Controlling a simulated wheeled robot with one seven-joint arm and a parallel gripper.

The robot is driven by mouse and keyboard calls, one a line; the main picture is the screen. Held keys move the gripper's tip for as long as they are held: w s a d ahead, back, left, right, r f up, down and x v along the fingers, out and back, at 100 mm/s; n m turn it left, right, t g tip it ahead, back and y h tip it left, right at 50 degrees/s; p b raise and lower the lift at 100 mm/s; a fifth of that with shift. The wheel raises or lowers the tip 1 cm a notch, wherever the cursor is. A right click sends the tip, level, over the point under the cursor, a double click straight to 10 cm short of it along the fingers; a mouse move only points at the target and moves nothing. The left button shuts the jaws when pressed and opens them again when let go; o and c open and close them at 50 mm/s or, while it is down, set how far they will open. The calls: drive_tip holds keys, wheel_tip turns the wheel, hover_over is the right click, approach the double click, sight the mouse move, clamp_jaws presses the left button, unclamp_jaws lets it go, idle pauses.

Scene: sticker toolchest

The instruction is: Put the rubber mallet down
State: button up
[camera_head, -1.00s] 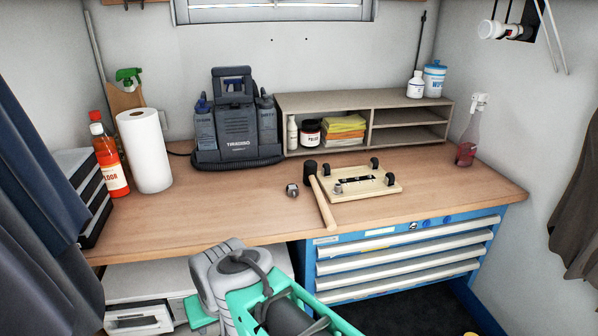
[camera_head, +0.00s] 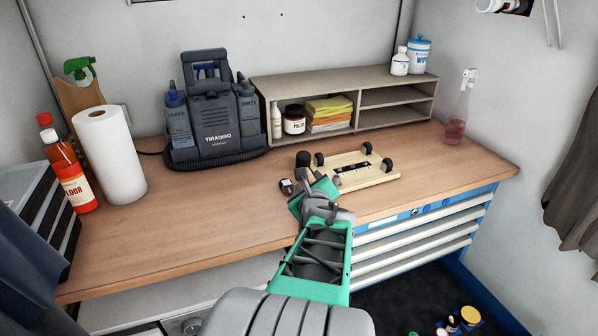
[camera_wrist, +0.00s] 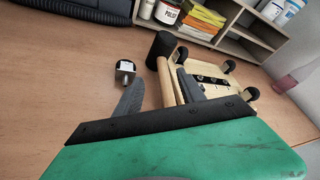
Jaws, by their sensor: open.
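The rubber mallet has a black head (camera_head: 303,159) and a pale wooden handle (camera_wrist: 164,80). It lies on the wooden workbench (camera_head: 210,212), beside the left edge of a board with dark round knobs (camera_head: 380,176). In the wrist view the black head (camera_wrist: 162,45) points away from me. My gripper (camera_head: 307,178) is open over the bench, and its dark fingers (camera_wrist: 160,88) stand on either side of the handle. I cannot tell whether they touch it. In the head view my gripper and arm hide most of the handle.
A small dark and metal piece (camera_head: 286,187) lies close left of the mallet. A shelf (camera_head: 390,78) and a grey cleaning-bottle carrier (camera_head: 212,125) stand behind. A paper towel roll (camera_head: 108,160) and red bottle (camera_head: 68,175) stand left. The bench between is clear.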

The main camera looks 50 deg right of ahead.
sight(309, 176)
drive_tip(key=x, duration=0.3)
drive_tip(key=p+x, duration=0.1)
drive_tip(key=x, duration=0.2)
drive_tip(key=shift+s+d+r, duration=0.1)
drive_tip(key=shift+s+d, duration=0.1)
drive_tip(key=shift+d, duration=0.05)
drive_tip(key=shift+a, duration=0.1)
drive_tip(key=shift+c, duration=0.6)
clamp_jaws()
drive_tip(key=shift+r, duration=0.1)
